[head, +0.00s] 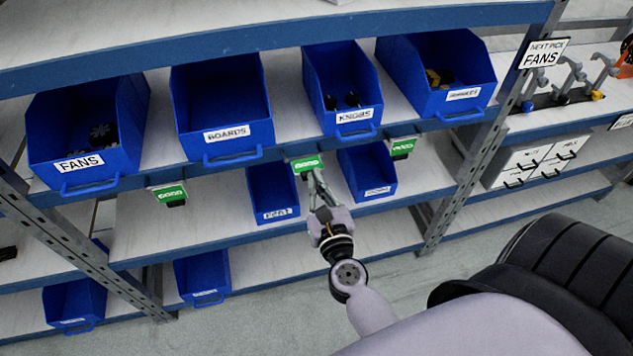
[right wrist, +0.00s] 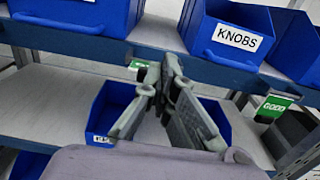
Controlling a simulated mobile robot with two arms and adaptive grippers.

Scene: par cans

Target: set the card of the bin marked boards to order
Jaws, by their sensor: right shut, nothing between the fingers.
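The blue bin marked BOARDS (head: 226,134) stands on the upper shelf between the FANS and KNOBS bins and looks empty. A green card reading GOOD (head: 306,163) hangs on the shelf edge to the lower right of it; in the right wrist view this card (right wrist: 139,65) is partly hidden by my fingers. My right gripper (head: 314,178) is shut and empty, its fingertips just below or at this card; I cannot tell whether they touch it. The fingers also fill the middle of the right wrist view (right wrist: 168,72). My left gripper is not in view.
More green cards hang left (head: 169,193) and right (head: 402,148) on the same edge. The FANS bin (head: 85,164) and KNOBS bin (head: 353,117) flank the boards bin. Smaller blue bins (head: 273,195) stand on the shelf below. A NEXT PICK FANS sign (head: 544,54) is on the post.

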